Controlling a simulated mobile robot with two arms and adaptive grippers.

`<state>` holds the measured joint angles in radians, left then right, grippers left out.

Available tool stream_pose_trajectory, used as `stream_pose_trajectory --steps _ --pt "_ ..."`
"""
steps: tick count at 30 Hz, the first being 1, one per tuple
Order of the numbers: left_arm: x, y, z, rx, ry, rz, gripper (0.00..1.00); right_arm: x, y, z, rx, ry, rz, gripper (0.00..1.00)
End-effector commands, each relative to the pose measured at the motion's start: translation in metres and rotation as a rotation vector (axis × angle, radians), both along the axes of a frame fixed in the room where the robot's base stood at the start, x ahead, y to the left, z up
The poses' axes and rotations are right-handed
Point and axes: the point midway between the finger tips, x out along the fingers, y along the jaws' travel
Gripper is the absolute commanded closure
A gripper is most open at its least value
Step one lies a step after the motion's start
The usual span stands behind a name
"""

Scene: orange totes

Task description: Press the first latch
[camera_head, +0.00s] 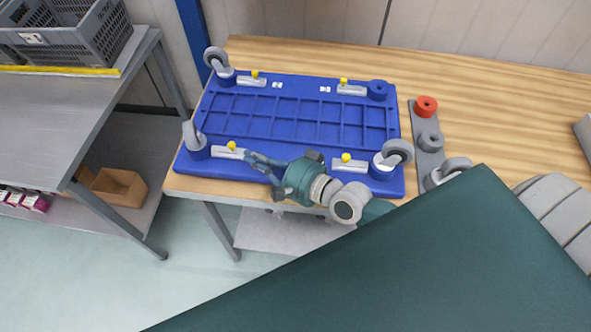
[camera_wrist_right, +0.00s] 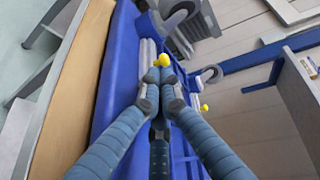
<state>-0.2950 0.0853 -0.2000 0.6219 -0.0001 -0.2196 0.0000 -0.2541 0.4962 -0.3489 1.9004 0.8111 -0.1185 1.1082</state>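A blue dolly base (camera_head: 290,118) lies on the wooden table, with several silver latches bearing yellow knobs. The front left latch (camera_head: 228,153) has a yellow knob (camera_head: 231,145). My right gripper (camera_head: 248,155) reaches in from the right, its fingertips just right of this latch. In the right wrist view its fingertips (camera_wrist_right: 160,75) are together, with nothing visible between them. There they appear right at a yellow knob (camera_wrist_right: 160,60); I cannot tell whether they touch it. Other latches sit at the front right (camera_head: 347,165), back left (camera_head: 251,82) and back right (camera_head: 351,89). My left gripper is not in view.
Caster wheels stand at the base's back left (camera_head: 216,60), front left (camera_head: 191,137) and front right (camera_head: 397,152). A grey holder (camera_head: 420,132) with a red ring (camera_head: 426,106) is to the right. A metal bench (camera_head: 60,110) with a grey crate (camera_head: 95,35) stands left.

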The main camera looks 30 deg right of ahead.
Motion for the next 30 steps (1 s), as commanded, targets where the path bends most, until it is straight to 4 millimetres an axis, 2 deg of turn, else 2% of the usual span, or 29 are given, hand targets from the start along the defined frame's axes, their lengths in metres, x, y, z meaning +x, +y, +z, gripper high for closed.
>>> stream_pose_trajectory --steps 4,8,11,15,19,30 --pt "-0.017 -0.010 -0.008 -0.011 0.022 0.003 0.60 -0.022 -0.012 0.001 -0.002 0.002 0.001 1.00" --pt "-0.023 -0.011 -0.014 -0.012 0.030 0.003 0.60 -0.040 -0.022 0.005 -0.002 0.004 0.001 1.00" --pt "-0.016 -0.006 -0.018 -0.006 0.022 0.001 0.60 -0.054 -0.030 0.008 -0.004 0.004 0.001 1.00" --pt "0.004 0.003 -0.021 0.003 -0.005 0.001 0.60 -0.072 -0.040 0.013 -0.002 0.005 0.002 1.00" --pt "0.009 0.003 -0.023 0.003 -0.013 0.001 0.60 -0.082 -0.046 0.017 -0.001 0.003 0.001 1.00" --pt "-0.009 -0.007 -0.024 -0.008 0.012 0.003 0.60 -0.085 -0.048 0.020 0.000 0.000 0.000 1.00"
